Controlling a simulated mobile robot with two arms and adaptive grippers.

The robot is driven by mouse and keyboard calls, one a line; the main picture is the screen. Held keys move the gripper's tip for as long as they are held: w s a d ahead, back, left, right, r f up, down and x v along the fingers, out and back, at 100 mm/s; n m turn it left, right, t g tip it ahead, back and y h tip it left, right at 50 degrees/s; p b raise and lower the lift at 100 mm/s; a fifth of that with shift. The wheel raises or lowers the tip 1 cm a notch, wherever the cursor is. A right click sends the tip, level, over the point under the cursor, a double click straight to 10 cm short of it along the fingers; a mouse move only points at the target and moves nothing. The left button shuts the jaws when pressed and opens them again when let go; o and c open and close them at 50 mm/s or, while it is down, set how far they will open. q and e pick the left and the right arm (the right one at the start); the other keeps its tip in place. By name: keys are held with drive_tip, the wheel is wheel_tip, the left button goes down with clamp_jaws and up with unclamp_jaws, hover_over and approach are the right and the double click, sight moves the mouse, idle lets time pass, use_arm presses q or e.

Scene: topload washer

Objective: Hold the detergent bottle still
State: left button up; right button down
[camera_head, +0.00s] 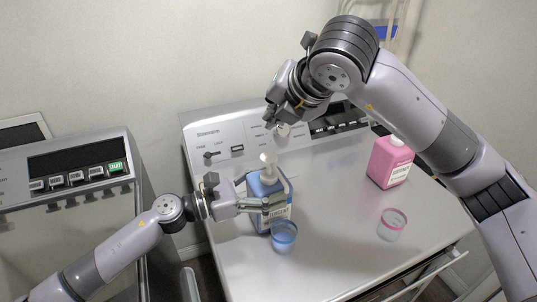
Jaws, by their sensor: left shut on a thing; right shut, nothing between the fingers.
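A blue detergent bottle (268,186) with a pale top stands upright on the washer's top (330,200), left of its middle. My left gripper (279,194) comes in from the left and is shut on the bottle, its fingers around the bottle's sides. My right gripper (271,121) is shut and empty, above and behind the bottle near the control panel. A clear blue cup (284,238) stands just in front of the bottle and my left fingers.
A pink bottle (390,162) with a white cap stands at the right, near my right forearm. A clear cup with a pink rim (392,224) stands in front of it. The control panel (240,147) runs along the back. A second machine (70,190) stands at the left.

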use_arm(q)
drive_tip(key=o, duration=2)
drive_tip(key=shift+o, duration=0.6)
drive_tip(key=shift+r+b+v, duration=0.2)
drive_tip(key=shift+b+v, duration=0.05)
drive_tip(key=shift+v, duration=0.75)
drive_tip(key=shift+r+b+v, duration=0.2)
drive_tip(key=shift+b+v, duration=0.1)
drive_tip(key=shift+v, duration=0.7)
drive_tip(key=shift+r+b+v, duration=0.2)
drive_tip(key=shift+b+v, duration=0.05)
drive_tip(key=shift+v, duration=0.8)
use_arm(e)
drive_tip(key=shift+f, duration=0.85)
use_arm(q)
approach(250, 187)
drive_tip(key=v, duration=0.3)
drive_tip(key=shift+s+a, duration=0.3)
